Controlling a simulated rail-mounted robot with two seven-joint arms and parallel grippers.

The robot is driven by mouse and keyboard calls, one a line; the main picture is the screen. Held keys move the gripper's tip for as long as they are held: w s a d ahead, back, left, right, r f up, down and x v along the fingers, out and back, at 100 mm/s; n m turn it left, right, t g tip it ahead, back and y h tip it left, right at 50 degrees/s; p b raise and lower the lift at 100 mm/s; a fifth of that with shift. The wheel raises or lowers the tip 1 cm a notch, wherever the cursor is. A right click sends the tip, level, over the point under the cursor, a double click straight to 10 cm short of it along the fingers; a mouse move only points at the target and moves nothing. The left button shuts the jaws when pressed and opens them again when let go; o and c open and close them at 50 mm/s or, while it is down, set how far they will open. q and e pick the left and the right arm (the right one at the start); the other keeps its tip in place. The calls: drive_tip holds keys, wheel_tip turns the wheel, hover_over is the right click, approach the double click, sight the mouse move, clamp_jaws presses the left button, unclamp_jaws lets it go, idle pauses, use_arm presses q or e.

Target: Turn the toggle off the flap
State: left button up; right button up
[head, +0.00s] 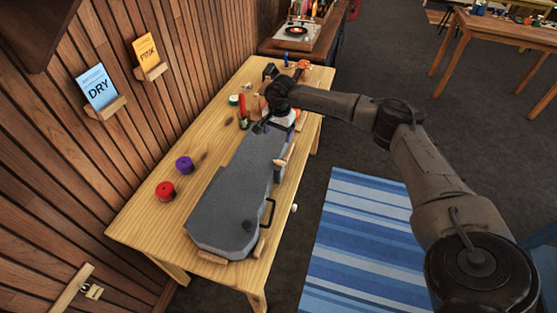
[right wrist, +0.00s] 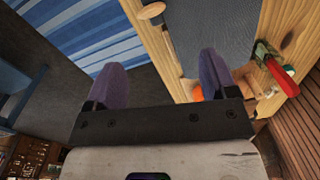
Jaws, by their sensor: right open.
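A long grey case (head: 232,190) lies on the wooden table; its grey surface also shows in the right wrist view (right wrist: 212,28). A small wooden toggle-like piece (head: 280,163) sits at the case's right edge; a similar piece shows at the top of the right wrist view (right wrist: 152,11). I cannot tell the flap apart from the case. My right gripper (right wrist: 163,80) is open and empty, its purple fingers spread. In the head view it is at the case's far, narrow end (head: 272,126), partly hidden by my arm. My left gripper is not in view.
A red-handled clamp (head: 243,112) stands left of the case's far end. Red (head: 165,190) and purple (head: 184,164) rolls lie on the left of the table (head: 150,222). A wood-plank wall borders the left. A striped blue rug (head: 355,240) covers open floor to the right.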

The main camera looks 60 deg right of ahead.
sight(280, 161)
drive_tip(key=f, duration=0.4)
drive_tip(key=f+n, duration=0.1)
drive_tip(key=f, duration=0.4)
drive_tip(key=f+n, duration=0.1)
drive_tip(key=f, duration=0.3)
drive_tip(key=shift+s+f+g+b, duration=0.3)
drive_tip(key=shift+s+f, duration=0.05)
drive_tip(key=shift+f, duration=0.05)
drive_tip(key=c, duration=0.9)
drive_tip(key=shift+c, duration=0.2)
